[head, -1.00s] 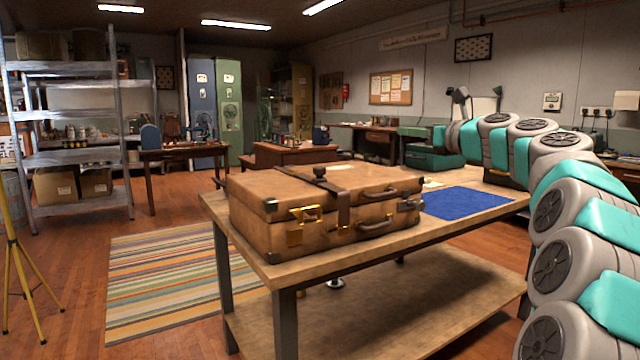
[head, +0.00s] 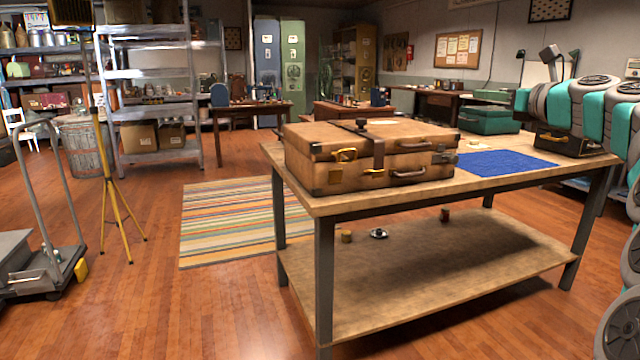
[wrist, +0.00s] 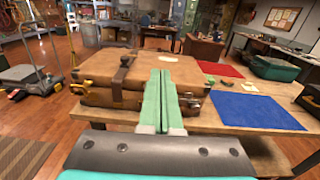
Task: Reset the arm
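My gripper (wrist: 162,75) shows in the wrist view as two green fingers pressed together, with nothing visible between them. It points forward in front of a brown leather suitcase (wrist: 105,95). In the head view my arm is at the right edge, partly out of frame. The closed suitcase (head: 330,170) lies on a wooden workbench (head: 340,203), with a strap and brass latches on its front. The gripper appears apart from the suitcase.
A blue mat (head: 507,163) lies on the bench, and a red mat (wrist: 220,69) shows in the wrist view. Small items sit on the lower shelf. A yellow tripod (head: 108,190) and a cart (head: 40,262) stand left. Open floor lies in front of the bench.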

